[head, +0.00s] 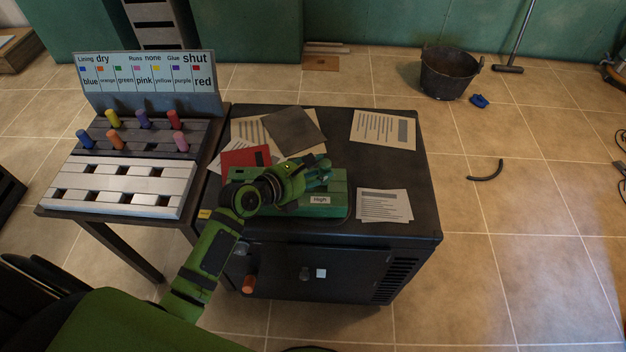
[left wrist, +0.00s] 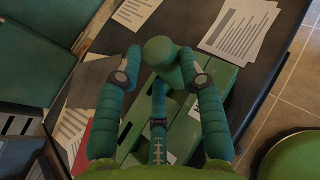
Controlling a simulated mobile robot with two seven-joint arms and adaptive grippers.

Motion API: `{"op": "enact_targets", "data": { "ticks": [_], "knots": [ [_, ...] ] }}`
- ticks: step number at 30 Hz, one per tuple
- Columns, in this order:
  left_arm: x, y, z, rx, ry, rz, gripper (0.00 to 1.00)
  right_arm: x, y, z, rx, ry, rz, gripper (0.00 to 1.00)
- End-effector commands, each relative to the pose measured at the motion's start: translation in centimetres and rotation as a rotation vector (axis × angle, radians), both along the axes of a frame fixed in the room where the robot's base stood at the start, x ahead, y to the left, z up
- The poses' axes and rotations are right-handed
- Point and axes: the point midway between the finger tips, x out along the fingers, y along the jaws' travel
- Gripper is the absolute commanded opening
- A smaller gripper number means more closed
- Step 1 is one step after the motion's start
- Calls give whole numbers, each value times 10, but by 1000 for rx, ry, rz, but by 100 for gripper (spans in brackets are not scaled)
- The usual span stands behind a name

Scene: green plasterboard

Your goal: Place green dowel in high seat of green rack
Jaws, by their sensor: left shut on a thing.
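The green rack (head: 322,211) sits on the dark cabinet top, with a label reading "High" on its front side. My left gripper (head: 316,172) is over the rack and hides much of its top. In the left wrist view, the green dowel (left wrist: 162,50) is held between my gripper's teal fingers (left wrist: 160,68), its round end showing. The rack (left wrist: 182,136) lies below the fingers there. I cannot tell whether the dowel's hidden end touches a seat. My right gripper is not in view.
The dark cabinet (head: 420,215) carries loose papers (head: 384,205) and a red sheet (head: 243,160). On the left table, a dark rack (head: 150,140) holds several coloured dowels, beside a pale empty rack (head: 128,186). A sign board (head: 147,85) stands behind. A bucket (head: 448,75) is on the floor.

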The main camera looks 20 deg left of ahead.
Motion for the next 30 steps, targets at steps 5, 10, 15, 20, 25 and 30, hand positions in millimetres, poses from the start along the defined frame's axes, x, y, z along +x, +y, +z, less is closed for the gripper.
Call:
{"op": "enact_targets", "data": {
  "ticks": [5,10,15,20,25,30],
  "knots": [
    [8,12,-10,0,0,0,14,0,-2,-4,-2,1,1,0],
    [7,13,-35,1,4,0,14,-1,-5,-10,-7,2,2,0],
    [7,13,-49,0,0,1,14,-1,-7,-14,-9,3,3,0],
    [7,12,-49,-1,-1,1,14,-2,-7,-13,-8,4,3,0],
    [7,12,-52,0,0,1,14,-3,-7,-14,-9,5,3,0],
    [7,12,-52,0,0,1,49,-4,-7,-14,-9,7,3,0]
  ]
}}
